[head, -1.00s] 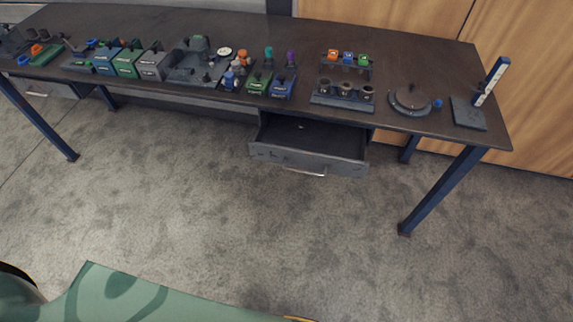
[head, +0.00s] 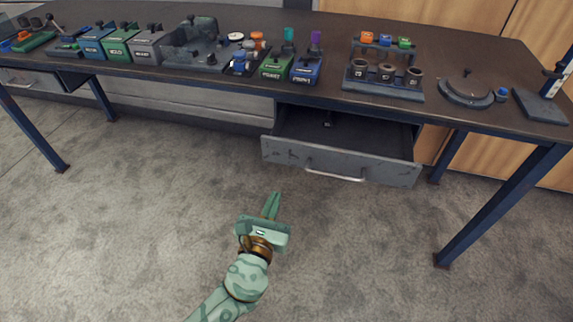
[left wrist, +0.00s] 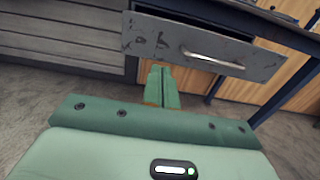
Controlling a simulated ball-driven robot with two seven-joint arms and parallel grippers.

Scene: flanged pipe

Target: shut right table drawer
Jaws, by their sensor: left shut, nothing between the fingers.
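The right table drawer (head: 340,163) is pulled out from under the table, and its inside shows from above. Its worn grey front carries a silver bar handle (head: 335,176). A small dark item lies inside near the back. My left gripper (head: 271,206) is shut and empty, below and in front of the drawer's left part, apart from it in the picture. In the left wrist view the shut fingers (left wrist: 161,88) point toward the drawer front (left wrist: 205,45), left of its handle (left wrist: 213,60). My right gripper is not in view.
The dark table (head: 450,60) carries labelled boxes, a rack with cups (head: 385,75) and a round dial-like device (head: 467,90). A blue table leg (head: 500,205) stands right of the drawer. Another drawer (head: 30,80) sits at far left. The carpet in front is clear.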

